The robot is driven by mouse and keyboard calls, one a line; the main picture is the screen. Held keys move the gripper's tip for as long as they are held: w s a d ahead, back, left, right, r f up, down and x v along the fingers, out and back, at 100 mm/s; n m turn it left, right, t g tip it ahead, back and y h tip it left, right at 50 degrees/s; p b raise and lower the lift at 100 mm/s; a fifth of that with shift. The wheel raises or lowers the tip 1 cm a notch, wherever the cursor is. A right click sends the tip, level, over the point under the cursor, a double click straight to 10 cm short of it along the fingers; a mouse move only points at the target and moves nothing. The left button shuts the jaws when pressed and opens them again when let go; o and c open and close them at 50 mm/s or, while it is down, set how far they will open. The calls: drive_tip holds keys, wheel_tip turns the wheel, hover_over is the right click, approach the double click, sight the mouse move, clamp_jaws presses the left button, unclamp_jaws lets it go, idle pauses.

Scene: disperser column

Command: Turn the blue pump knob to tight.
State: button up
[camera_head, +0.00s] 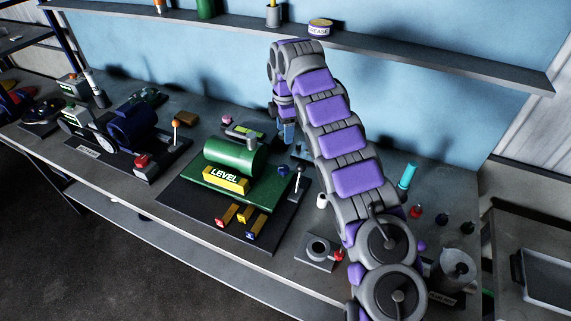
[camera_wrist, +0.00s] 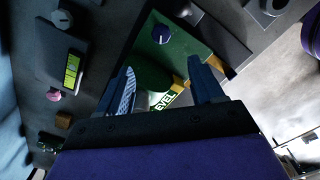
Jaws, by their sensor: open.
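The blue pump knob (camera_wrist: 161,34) sits on the green base plate (camera_wrist: 190,42) in the wrist view, with a pale mark on its face. I cannot read its setting. In the head view the knob (camera_head: 283,170) is small, beside the green cylinder (camera_head: 238,158) with the yellow LEVEL label (camera_head: 227,180). My gripper (camera_wrist: 163,70) is open and empty; its two dark blue fingers point toward the knob, which appears beyond and between the tips, apart from them. In the head view my gripper (camera_head: 288,134) hangs above the bench behind the pump, partly hidden by my arm.
A grey box with a yellow-green display (camera_wrist: 73,70) and a pink knob (camera_wrist: 54,95) lie to the left in the wrist view. A shelf (camera_head: 400,50) runs along the blue wall.

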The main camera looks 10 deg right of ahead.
sight(284, 167)
wheel_tip(284, 167, down, 16)
drive_tip(key=shift+a+f+b, duration=0.1)
drive_tip(key=shift+b, duration=0.85)
drive_tip(key=c, duration=1.1)
